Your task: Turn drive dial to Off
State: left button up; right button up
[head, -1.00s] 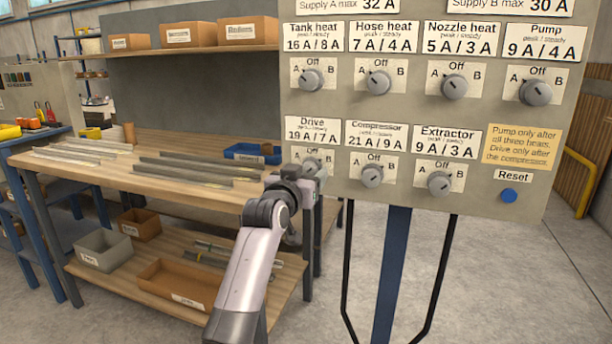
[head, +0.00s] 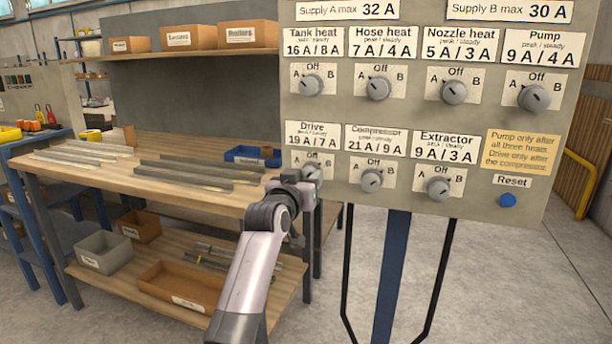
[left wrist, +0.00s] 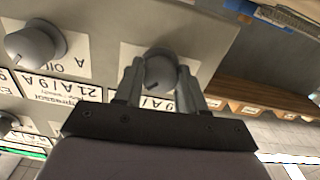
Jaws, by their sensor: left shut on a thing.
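The grey drive dial (head: 313,172) sits under the "Drive 19 A/7 A" label on the panel, at the left of the lower row. It is partly hidden by my left gripper (head: 310,181) in the head view. In the left wrist view, the drive dial (left wrist: 160,70) lies between the two fingers of my left gripper (left wrist: 160,86), which is shut on it. A dark pointer mark shows on the dial's face there, but which label it points to I cannot tell. My right gripper is in neither view.
The compressor dial (head: 371,181) and extractor dial (head: 438,188) are to the right on the same panel (head: 470,115). A blue reset button (head: 508,200) is further right. A wooden workbench (head: 110,170) with metal strips stands left, behind my arm.

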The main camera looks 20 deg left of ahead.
pick_arm(q)
jog(key=n+p, duration=0.2)
jog(key=p, duration=0.1)
jog(key=n+p, duration=0.1)
jog(key=shift+r+n, duration=0.25)
jog(key=shift+n, duration=0.15)
jog(key=shift+n+p, duration=0.4)
jog(key=shift+p, duration=0.15)
jog(key=n+p, duration=0.2)
jog(key=n, duration=0.1)
jog(key=shift+f, duration=0.15)
jog(key=shift+n, duration=0.3)
jog(key=o, duration=1.1)
jog(key=shift+f, duration=0.1)
jog(key=shift+c, duration=0.2)
jog(key=shift+s+d+p, duration=0.1)
jog(key=shift+p, duration=0.2)
